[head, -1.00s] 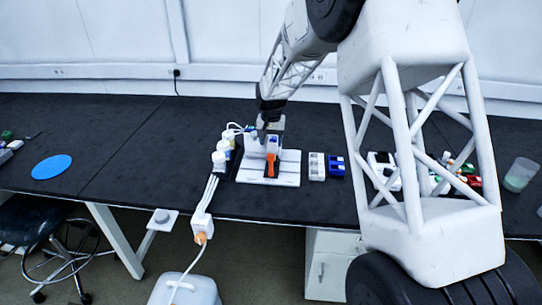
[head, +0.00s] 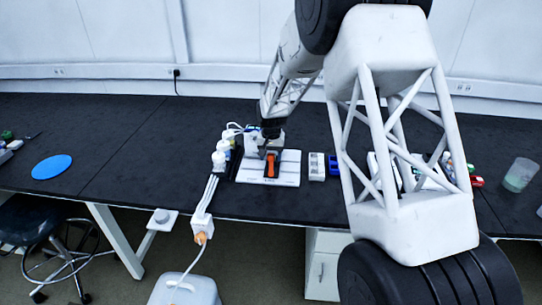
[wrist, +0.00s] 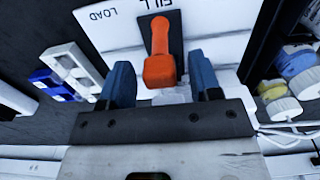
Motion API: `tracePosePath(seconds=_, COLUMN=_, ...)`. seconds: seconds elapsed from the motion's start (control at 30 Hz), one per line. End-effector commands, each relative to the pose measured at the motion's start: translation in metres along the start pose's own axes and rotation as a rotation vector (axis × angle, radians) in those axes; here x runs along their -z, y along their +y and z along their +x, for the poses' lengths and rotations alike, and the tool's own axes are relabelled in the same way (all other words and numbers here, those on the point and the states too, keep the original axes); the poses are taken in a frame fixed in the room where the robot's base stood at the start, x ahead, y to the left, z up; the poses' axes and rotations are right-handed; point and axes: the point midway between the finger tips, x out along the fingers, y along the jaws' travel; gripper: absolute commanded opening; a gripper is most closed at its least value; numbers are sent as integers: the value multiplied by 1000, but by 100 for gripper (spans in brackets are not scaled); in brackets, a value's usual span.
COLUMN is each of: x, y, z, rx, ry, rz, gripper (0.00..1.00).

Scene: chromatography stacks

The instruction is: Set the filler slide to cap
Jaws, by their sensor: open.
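The filler is a white plate (head: 288,172) on the black bench. In the wrist view its white panel (wrist: 215,25) carries the words LOAD and FILL; no cap label is readable. An orange slide handle (wrist: 160,45) lies over a dark slot on it and also shows in the head view (head: 270,165). My gripper (wrist: 161,72) is open, with a blue finger on each side of the handle's near knob. Gaps show between the fingers and the knob. In the head view my gripper (head: 268,151) is low over the plate's back part.
White-capped bottles (head: 221,150) stand close left of the filler. A white rack (head: 317,167) and a blue rack (head: 333,166) stand to its right. A blue disc (head: 52,167) lies far left, and the bench between is mostly clear.

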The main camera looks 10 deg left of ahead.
Motion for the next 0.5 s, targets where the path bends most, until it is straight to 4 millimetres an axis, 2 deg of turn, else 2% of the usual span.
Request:
tracePosePath(seconds=0.03, x=0, y=0, z=0, rx=0, ry=0, rz=0, gripper=57)
tracePosePath(seconds=0.07, x=0, y=0, z=0, rx=0, ry=0, rz=0, gripper=53)
tracePosePath(seconds=0.4, x=0, y=0, z=0, rx=0, ry=0, rz=0, gripper=1)
tracePosePath(seconds=0.5, x=0, y=0, z=0, rx=0, ry=0, rz=0, gripper=0)
